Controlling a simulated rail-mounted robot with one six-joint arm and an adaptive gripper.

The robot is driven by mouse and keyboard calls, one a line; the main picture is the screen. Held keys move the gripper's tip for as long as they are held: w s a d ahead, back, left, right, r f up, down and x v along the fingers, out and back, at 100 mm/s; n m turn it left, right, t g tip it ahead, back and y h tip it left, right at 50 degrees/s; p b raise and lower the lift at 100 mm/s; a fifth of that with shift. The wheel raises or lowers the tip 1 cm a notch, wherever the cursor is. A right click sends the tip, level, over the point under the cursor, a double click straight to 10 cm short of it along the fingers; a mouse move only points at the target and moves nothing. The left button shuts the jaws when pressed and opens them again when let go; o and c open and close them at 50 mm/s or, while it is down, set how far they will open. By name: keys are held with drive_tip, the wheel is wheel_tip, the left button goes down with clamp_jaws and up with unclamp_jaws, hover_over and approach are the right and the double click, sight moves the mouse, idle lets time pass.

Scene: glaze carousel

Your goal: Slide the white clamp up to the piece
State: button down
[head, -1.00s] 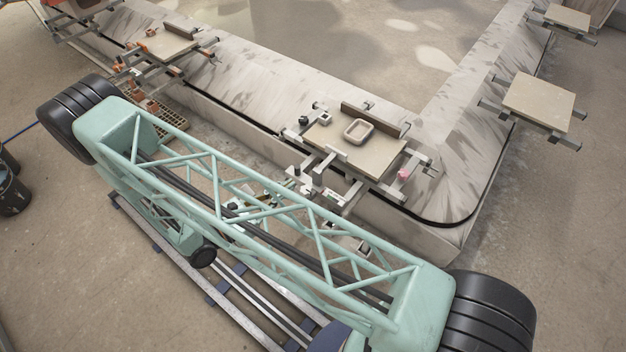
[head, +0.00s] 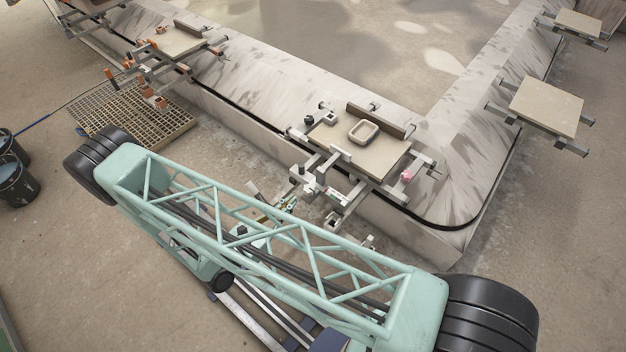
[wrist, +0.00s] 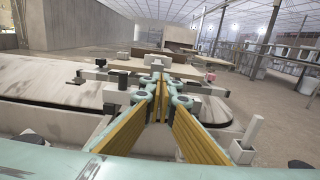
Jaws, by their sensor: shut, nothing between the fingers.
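The piece, a small pale dish with rounded corners (head: 363,132), sits on a square tan board (head: 385,157) on the corner fixture. White clamp blocks stand at the board's near side; one white clamp (head: 312,184) is on the near left bars. I cannot tell for certain which is the task's clamp. My gripper (head: 288,203) is partly hidden behind my teal arm link, just left of that white block. In the wrist view my gripper (wrist: 162,88) has its yellow-padded fingers closed together, empty, pointing at the fixture. Contact with a clamp cannot be told.
A dark brown bar (head: 376,120) stands behind the dish. A pink-tipped clamp (head: 407,175) is at the board's right. Another fixture with orange clamps (head: 160,70) is at upper left, near a floor grate (head: 135,110). Fixture bars stick out toward me.

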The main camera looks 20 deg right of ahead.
sight(321, 172)
drive_tip(key=shift+d, duration=0.1)
drive_tip(key=shift+b+x, duration=0.95)
drive_tip(key=shift+x, duration=5.95)
drive_tip(key=shift+w, duration=0.1)
